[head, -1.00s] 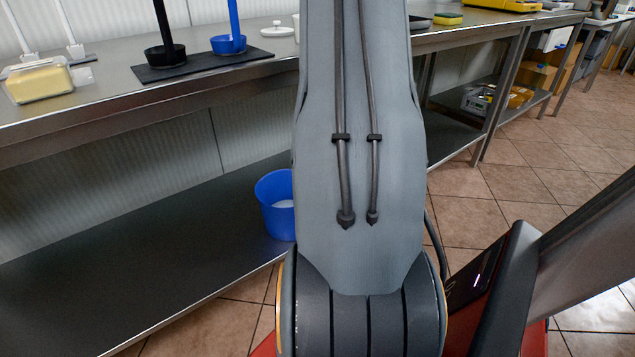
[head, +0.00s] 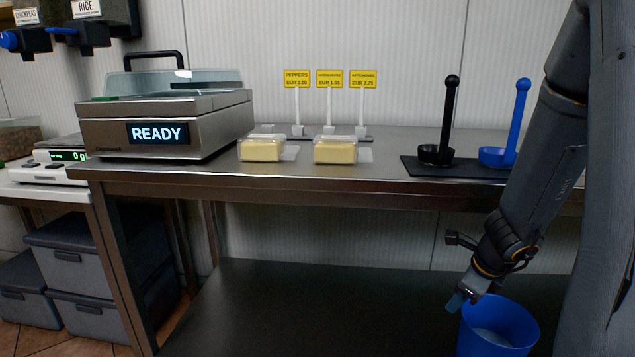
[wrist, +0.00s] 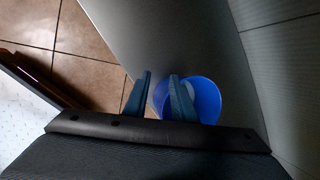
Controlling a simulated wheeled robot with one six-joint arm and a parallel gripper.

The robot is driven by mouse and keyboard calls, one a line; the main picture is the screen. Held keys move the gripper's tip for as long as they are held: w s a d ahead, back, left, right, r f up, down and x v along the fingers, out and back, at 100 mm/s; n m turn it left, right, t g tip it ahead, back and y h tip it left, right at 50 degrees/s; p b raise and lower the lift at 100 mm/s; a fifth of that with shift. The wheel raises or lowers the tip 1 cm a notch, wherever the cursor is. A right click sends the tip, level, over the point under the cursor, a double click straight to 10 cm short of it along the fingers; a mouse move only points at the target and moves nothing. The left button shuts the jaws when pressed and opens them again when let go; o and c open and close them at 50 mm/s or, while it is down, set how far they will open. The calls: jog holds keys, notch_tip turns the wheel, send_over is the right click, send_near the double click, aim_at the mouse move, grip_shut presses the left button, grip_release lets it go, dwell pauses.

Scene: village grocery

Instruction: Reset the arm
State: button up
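My arm reaches down at the right of the head view. My gripper (head: 462,300) is low, in front of the counter, just left of the rim of a blue bucket (head: 500,330).
The steel counter (head: 300,185) holds a sealing machine (head: 165,110) reading READY, two clear packs (head: 262,149) (head: 335,151), price signs, and black (head: 436,155) and blue ladles (head: 497,156) on a dark mat. A scale (head: 50,165) stands left. The lower shelf (head: 330,305) is largely bare.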

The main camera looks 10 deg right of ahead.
jog(key=s+a+r+n+y, duration=0.1)
jog(key=a+r+n, duration=0.1)
jog(key=a+n, duration=0.5)
jog(key=s+a+r+n, duration=0.2)
jog(key=a+n, duration=0.4)
jog(key=n, duration=0.1)
jog(key=s+a+r+n+g, duration=0.1)
jog(key=s+a+n+g, duration=0.1)
jog(key=s+a+n, duration=0.6)
jog(key=s+a+r+n+g, duration=0.1)
jog(key=s+a+n, duration=0.4)
jog(key=a, duration=0.6)
jog(key=s+a+r+n+g, duration=0.1)
jog(key=s+a+n+g, duration=0.1)
jog(key=s+a+n, duration=0.55)
jog(key=d+r+m+p, duration=0.3)
jog(key=d+r+p, duration=0.6)
jog(key=r+p, duration=0.4)
jog(key=w+d+r+m+p, duration=0.1)
jog(key=d+r+m+p, duration=0.2)
jog(key=d+r+p, duration=0.6)
notch_tip(320, 180, up, 4)
jog(key=p, duration=0.5)
jog(key=shift+w+d+f+h, duration=0.15)
jog(key=shift+w+d+h, duration=0.1)
jog(key=shift+h, duration=0.15)
